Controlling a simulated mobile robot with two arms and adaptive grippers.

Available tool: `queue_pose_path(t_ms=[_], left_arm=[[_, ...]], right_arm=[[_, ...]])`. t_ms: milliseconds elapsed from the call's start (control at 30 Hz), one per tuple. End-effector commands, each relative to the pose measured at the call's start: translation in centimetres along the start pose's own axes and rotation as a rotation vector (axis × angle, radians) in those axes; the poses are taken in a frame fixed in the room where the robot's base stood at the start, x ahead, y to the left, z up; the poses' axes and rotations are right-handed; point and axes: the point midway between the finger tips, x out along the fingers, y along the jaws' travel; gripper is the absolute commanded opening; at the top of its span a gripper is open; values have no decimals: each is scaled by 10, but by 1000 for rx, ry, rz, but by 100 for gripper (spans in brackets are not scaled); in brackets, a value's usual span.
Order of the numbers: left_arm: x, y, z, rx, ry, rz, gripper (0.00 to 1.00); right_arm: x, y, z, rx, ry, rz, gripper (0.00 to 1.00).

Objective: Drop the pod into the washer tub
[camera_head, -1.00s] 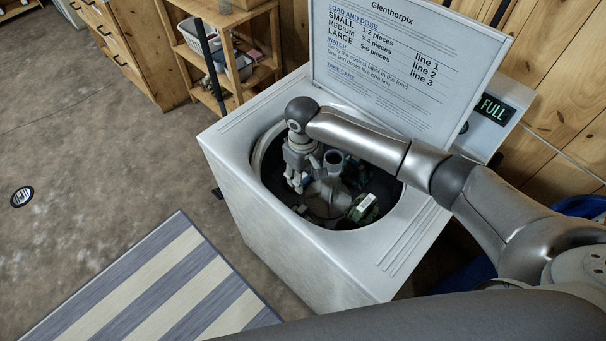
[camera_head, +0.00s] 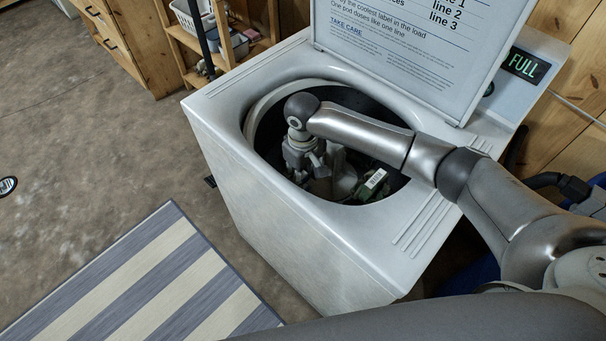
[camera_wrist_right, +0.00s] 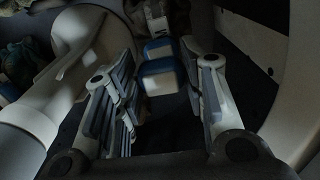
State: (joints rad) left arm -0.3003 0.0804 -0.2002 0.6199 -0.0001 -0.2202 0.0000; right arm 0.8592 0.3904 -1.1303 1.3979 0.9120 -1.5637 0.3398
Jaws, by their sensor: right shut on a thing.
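The washer tub (camera_head: 265,113) is the dark round opening in the white top-loading washer (camera_head: 270,235), with its lid raised. A pale agitator (camera_head: 345,182) stands in the middle, and my gripper partly hides it. My right gripper (camera_head: 306,174) reaches down into the tub opening on the left side of the agitator. In the right wrist view, my right gripper (camera_wrist_right: 165,95) is shut on the blue and white pod (camera_wrist_right: 159,78), which sits between its fingers. The head view does not show the pod clearly. My left gripper is not in view.
A green item with a white label (camera_head: 372,183) lies in the tub at right. The raised lid (camera_head: 395,45) stands behind the opening. A striped mat (camera_head: 150,285) lies on the floor, and a wooden shelf (camera_head: 232,65) stands behind.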

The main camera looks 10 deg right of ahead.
Motion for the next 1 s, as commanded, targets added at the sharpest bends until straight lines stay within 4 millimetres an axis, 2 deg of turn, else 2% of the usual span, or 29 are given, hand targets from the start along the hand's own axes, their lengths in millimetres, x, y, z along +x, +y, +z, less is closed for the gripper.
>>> queue_pose_path(t_ms=[33, 100, 367, 400, 600, 867, 1000], left_arm=[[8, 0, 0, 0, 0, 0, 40], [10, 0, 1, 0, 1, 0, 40], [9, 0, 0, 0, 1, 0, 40], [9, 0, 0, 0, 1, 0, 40], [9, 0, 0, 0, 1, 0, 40], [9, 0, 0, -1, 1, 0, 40], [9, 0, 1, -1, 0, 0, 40]], right_arm=[[7, 0, 0, 0, 1, 0, 22], [8, 0, 0, 0, 1, 0, 22], [7, 0, 0, 1, 0, 0, 22], [7, 0, 0, 1, 0, 0, 41], [7, 0, 0, 1, 0, 0, 64], [7, 0, 0, 1, 0, 0, 64], [-1, 0, 0, 1, 0, 0, 64]])
